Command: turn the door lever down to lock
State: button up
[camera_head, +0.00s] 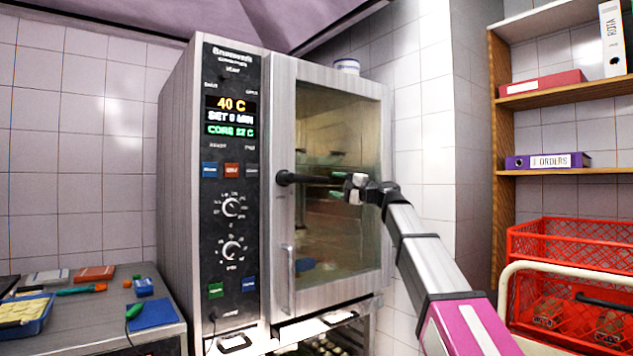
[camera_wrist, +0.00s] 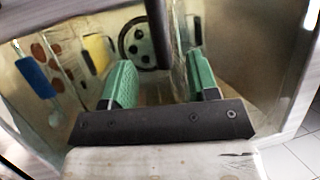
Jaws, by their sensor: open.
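The black door lever (camera_head: 310,180) sticks out from a round hub at the left side of the steel oven door (camera_head: 282,225). It lies about level, pointing right across the glass. My gripper (camera_head: 350,187) is at the lever's right end, in front of the glass. In the wrist view, my gripper's green fingers (camera_wrist: 160,68) are spread apart. The dark lever bar (camera_wrist: 155,30) comes down from the top edge, its end between the fingertips. I see gaps on both sides; contact cannot be told. The door looks shut.
The oven's control panel (camera_head: 231,180) is left of the door. A counter (camera_head: 100,318) with small tools stands at the lower left. Red crates (camera_head: 570,285) and a wooden shelf (camera_head: 560,172) stand at the right. A vertical bar handle (camera_head: 288,280) is below the lever.

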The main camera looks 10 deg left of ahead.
aim_at(318, 180)
jog(key=x, duration=0.9)
jog(key=shift+f, duration=0.1)
grip_shut()
